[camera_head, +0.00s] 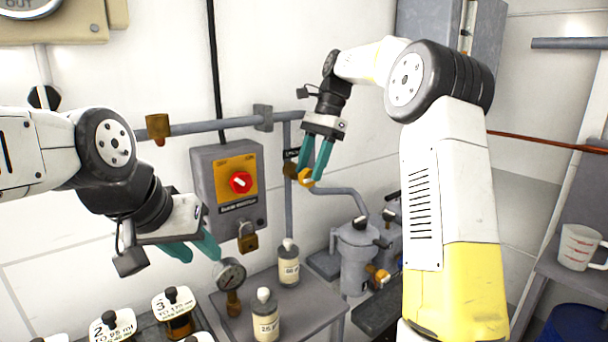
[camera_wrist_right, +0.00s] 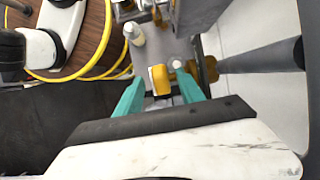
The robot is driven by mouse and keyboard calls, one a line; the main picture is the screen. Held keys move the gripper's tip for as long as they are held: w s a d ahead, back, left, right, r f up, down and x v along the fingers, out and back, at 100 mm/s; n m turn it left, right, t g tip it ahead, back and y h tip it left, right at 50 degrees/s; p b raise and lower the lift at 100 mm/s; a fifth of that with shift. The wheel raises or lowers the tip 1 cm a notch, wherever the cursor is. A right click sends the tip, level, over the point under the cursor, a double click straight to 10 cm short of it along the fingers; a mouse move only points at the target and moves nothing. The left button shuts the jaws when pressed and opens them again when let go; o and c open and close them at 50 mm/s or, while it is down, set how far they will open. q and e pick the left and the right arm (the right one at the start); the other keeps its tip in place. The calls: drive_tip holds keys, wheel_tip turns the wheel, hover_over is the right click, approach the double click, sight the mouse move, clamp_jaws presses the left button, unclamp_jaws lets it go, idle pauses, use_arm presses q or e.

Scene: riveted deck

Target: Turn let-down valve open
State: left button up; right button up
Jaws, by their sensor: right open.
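The let-down valve has a yellow handle (camera_head: 306,177) on the grey vertical pipe, beside a small dark label that is partly legible. The handle also shows in the right wrist view (camera_wrist_right: 159,80). My right gripper (camera_head: 315,168) is open at the valve, its teal fingers pointing down. In the right wrist view (camera_wrist_right: 158,82) the handle appears between the fingertips, with a gap on each side. My left gripper (camera_head: 203,256) is open and empty, left of the pressure gauge and away from the valve.
A grey box (camera_head: 228,185) with a red knob and padlock is on the wall left of the valve. Two bottles (camera_head: 289,264) and a gauge (camera_head: 231,275) stand on the shelf below. A grey canister (camera_head: 357,250) stands below right. Labelled jars (camera_head: 175,310) are at lower left.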

drive_tip(key=shift+x, duration=1.05)
drive_tip(key=shift+c, duration=0.4)
clamp_jaws()
drive_tip(key=t+h, duration=0.2)
drive_tip(key=h, duration=0.1)
drive_tip(key=shift+s+a, duration=0.15)
drive_tip(key=shift+a, duration=0.05)
drive_tip(key=shift+f+t+h, duration=0.1)
drive_tip(key=shift+t+h, duration=0.8)
drive_tip(key=shift+h, duration=0.4)
